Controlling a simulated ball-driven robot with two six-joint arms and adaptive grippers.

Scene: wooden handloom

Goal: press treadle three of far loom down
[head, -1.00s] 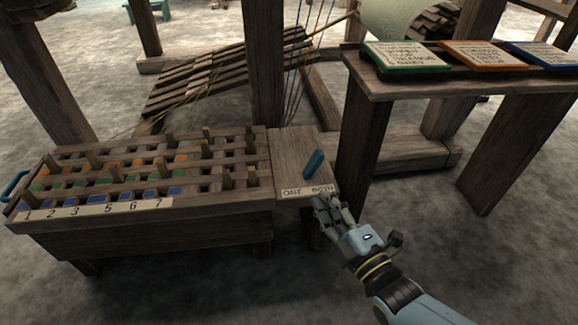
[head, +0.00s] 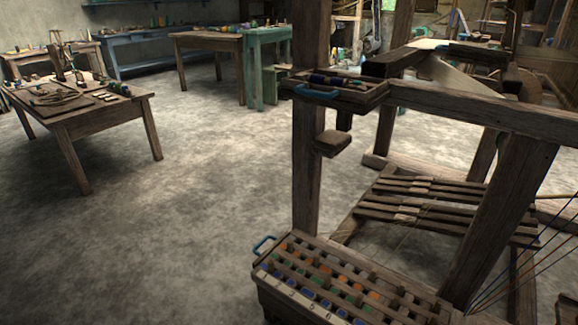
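A wooden loom frame (head: 490,215) stands at the right of the head view. Several long wooden treadle boards (head: 410,214) lie side by side low inside it, with gaps between some of them. I can make out no numbers on the boards, so I cannot tell which is treadle three, nor whether this is the far loom. Thin cords (head: 543,262) run down at the right edge. Neither of my grippers shows in this view.
A slatted peg box (head: 352,262) with coloured squares and a blue handle (head: 263,245) stands at bottom right. A small tray (head: 372,96) is on the loom post. A wooden table (head: 112,112) stands at left; a green stand (head: 268,36) is behind. Open floor lies between.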

